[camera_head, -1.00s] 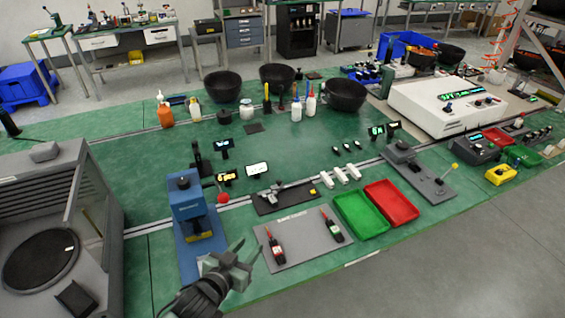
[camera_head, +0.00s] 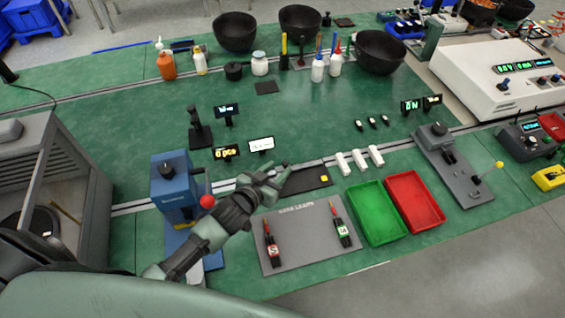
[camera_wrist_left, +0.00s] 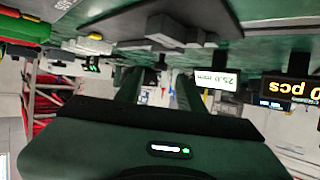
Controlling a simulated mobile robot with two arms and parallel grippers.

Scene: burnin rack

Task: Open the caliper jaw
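My left gripper (camera_head: 268,183) reaches over the left part of the dark caliper mat (camera_head: 312,180) in the head view. It covers most of the caliper there. In the left wrist view, which is upside down, the two dark fingers (camera_wrist_left: 158,88) stand apart with nothing visibly held between them. A grey caliper (camera_wrist_left: 175,33) shows beyond the fingertips, near the top of that view. I cannot tell whether the fingers touch it. The white readout (camera_head: 262,145) stands behind the mat; in the wrist view it (camera_wrist_left: 216,79) appears to read 25.0 mm. My right gripper is not in view.
A blue press (camera_head: 176,190) with a red knob stands left of my gripper. Green (camera_head: 372,240) and red (camera_head: 415,228) trays and white blocks (camera_head: 342,163) are to the right.

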